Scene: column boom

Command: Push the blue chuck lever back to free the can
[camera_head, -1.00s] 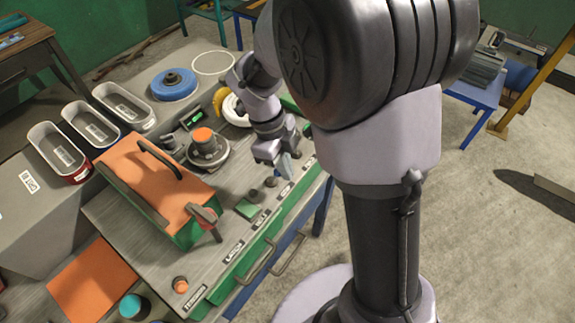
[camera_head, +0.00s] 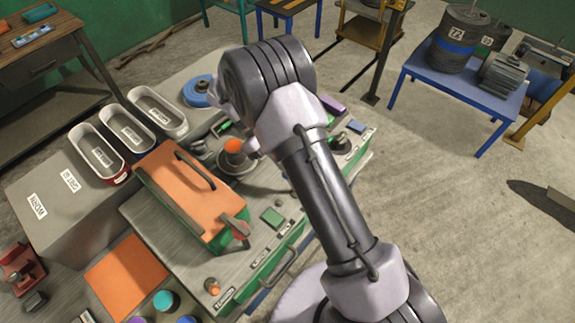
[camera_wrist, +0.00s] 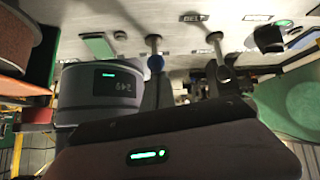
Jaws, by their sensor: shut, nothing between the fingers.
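Contact with the knob is not visible. My arm hides the gripper in the head view.
A large orange-topped green box (camera_head: 165,180) with a handle stands left of the round base. Several open grey bins (camera_head: 125,128) are behind it. In the wrist view, another rod (camera_wrist: 214,40) with a dark end is near my fingers.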

